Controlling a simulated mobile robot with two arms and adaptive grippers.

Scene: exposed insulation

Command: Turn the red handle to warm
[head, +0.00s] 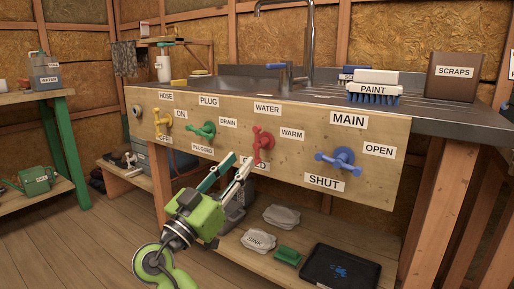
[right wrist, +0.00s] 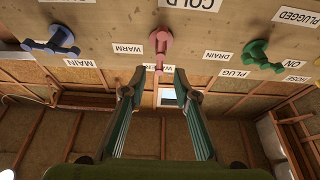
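The red handle (head: 263,145) is mounted on the front of a wooden panel under the WATER label, with the WARM label to its right. Its lever looks roughly vertical. The label below it is mostly covered by my right gripper (head: 241,160) in the head view. That gripper is open and empty, just below and left of the handle. In the right wrist view, which is upside down, the red handle (right wrist: 160,42) lies ahead of the gap between the open fingers (right wrist: 158,80); I see no contact. My left gripper is not in view.
On the same panel are the green plug handle (head: 202,131), the yellow hose handle (head: 162,122) and the blue main handle (head: 338,159). A sink counter (head: 300,90) is above. A lower shelf (head: 229,248) holds a black tray (head: 340,268) and grey pieces.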

